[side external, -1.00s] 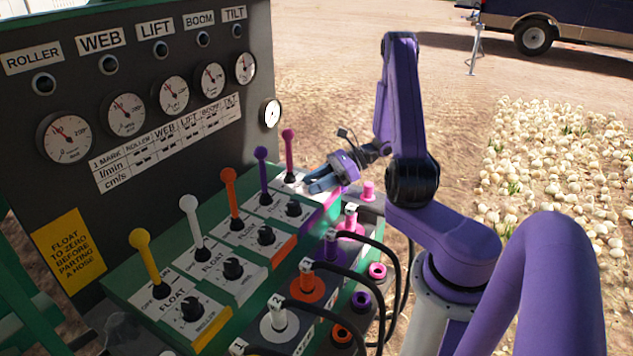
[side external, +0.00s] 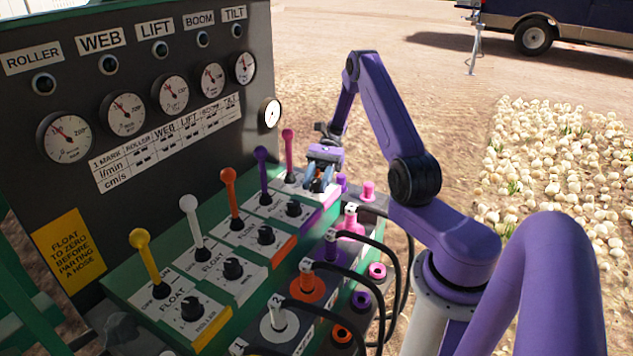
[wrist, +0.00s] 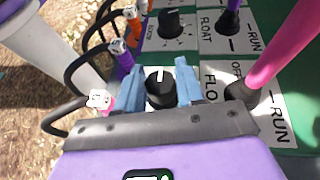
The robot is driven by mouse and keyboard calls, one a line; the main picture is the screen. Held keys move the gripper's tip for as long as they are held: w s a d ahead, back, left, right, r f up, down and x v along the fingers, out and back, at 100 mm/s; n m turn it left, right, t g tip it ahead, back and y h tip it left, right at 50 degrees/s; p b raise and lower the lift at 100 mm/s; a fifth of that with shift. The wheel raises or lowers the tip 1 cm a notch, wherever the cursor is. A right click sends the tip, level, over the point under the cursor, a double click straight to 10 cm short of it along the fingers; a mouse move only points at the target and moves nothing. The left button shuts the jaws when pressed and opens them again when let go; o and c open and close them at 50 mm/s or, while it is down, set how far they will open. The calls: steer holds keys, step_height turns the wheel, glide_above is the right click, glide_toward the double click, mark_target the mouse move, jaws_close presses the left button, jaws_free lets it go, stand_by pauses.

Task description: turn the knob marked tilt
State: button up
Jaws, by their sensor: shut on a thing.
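The tilt knob (wrist: 160,90) is black with a white pointer line and shows in the wrist view between two blue fingertips. The line points about straight up in the picture. It stands beside the base of the pink lever (side external: 288,148), at the far end of the row. My gripper (side external: 318,186) points down over this end of the console and is shut on the knob, one finger on each side. The TILT sign (side external: 234,13) is at the upper right of the gauge panel.
The pink lever rises close to the right finger in the wrist view (wrist: 285,45). The purple lever (side external: 262,170) and boom knob (side external: 294,208) are nearby. Hoses and couplings (side external: 350,218) line the console's front edge. Open dirt lies beyond the console.

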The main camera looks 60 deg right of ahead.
steer(key=shift+n+g+h, duration=0.3)
steer(key=shift+n+g, duration=0.9)
steer(key=shift+g, duration=0.1)
steer(key=o, duration=1)
steer(key=shift+c, duration=0.2)
steer(key=shift+d, duration=0.1)
steer(key=v, duration=0.7)
steer(key=shift+w+r, duration=0.15)
steer(key=shift+r, duration=0.05)
steer(key=shift+d, duration=0.1)
